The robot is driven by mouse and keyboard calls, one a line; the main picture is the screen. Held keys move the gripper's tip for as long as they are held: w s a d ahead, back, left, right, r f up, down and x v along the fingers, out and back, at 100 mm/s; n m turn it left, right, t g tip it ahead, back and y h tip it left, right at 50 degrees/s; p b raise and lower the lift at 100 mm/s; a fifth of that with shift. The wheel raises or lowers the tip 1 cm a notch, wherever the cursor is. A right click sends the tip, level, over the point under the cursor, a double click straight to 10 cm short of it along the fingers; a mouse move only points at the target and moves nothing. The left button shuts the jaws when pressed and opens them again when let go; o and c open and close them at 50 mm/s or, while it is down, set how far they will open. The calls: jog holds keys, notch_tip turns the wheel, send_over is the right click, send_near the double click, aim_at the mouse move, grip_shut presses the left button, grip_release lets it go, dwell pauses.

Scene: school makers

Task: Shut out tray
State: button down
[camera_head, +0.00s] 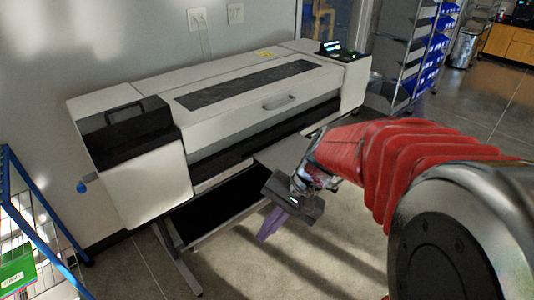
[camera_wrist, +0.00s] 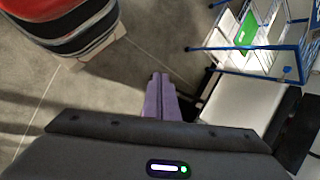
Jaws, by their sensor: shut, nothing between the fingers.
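A wide white plotter printer (camera_head: 250,95) stands against the wall. Its out tray, a dark panel with a pale rim (camera_head: 222,208), sticks out low at the front, under the printer's dark slot. My gripper (camera_head: 268,234) is at the tray's front right, with its purple fingers pointing down. It overlaps the tray's right part in the picture, so I cannot tell whether they touch. In the wrist view the purple fingers (camera_wrist: 159,80) are together and empty. The printer's white side (camera_wrist: 262,92) shows to their right. The tray's right end is partly hidden by my gripper.
A blue-framed wire rack (camera_head: 45,215) with a green item (camera_head: 14,274) stands at the left; it also shows in the wrist view (camera_wrist: 255,45). Shelves with blue bins (camera_head: 428,65) stand behind on the right. Printer legs (camera_head: 178,262) reach the floor. The floor in front is clear.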

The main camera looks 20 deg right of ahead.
jog(key=w+d+f+m+t+y, duration=0.3)
jog(key=w+d+f+m, duration=0.25)
jog(key=d, duration=0.25)
jog(key=w+d+f+m+t+y, duration=0.3)
jog(key=w+d+f+m+t, duration=0.15)
jog(key=d+m, duration=0.25)
jog(key=d+f+m+t+h, duration=0.2)
jog(key=d+f+m+t, duration=0.2)
jog(key=d, duration=0.5)
jog(key=s+d+f+m+t+h, duration=0.1)
jog(key=d+f+m+t+h, duration=0.2)
jog(key=d+f+m, duration=0.4)
notch_tip(320, 180, down, 2)
jog(key=d+t, duration=0.1)
jog(key=d, duration=0.1)
jog(key=shift+s+d+h, duration=0.15)
jog(key=shift+d+h, duration=0.15)
jog(key=shift+d, duration=0.1)
jog(key=x, duration=1.4)
